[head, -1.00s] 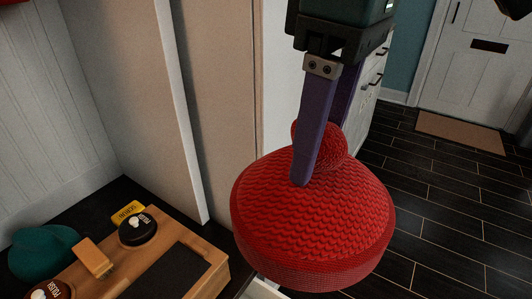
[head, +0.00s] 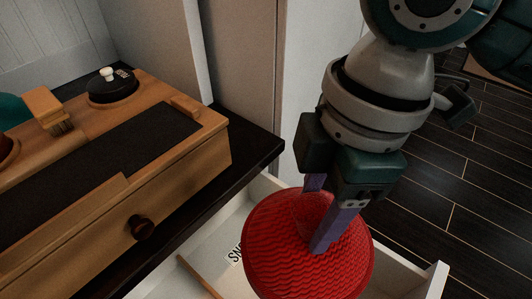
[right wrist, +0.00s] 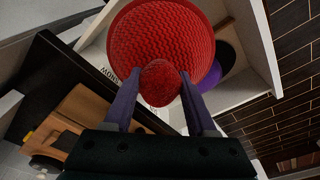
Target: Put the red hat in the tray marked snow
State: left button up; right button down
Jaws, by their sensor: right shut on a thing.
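The red knitted hat (head: 275,255) hangs from my right gripper (head: 317,222), whose purple fingers are shut on its pompom. In the right wrist view the hat (right wrist: 165,28) and its pompom (right wrist: 160,84) show between the fingers. The hat is over an open white drawer (head: 434,281). Black letters starting "SNO" (head: 235,252) are on a white surface in the drawer, partly hidden by the hat. The label's end also shows in the right wrist view (right wrist: 106,74). I cannot tell whether the hat touches the tray. My left gripper is out of view.
A wooden box (head: 190,195) with a dark top, a knob and a brush (head: 48,107) stands on the black counter (head: 262,150), left of the drawer. A wooden divider (head: 197,276) runs inside the drawer. A purple thing (right wrist: 230,66) lies beyond the hat.

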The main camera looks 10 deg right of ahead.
notch_tip(320, 180, down, 18)
jog(key=b, duration=1)
jog(key=shift+f, duration=0.2)
jog(key=shift+f, duration=0.2)
jog(key=shift+c, duration=1)
grip_release()
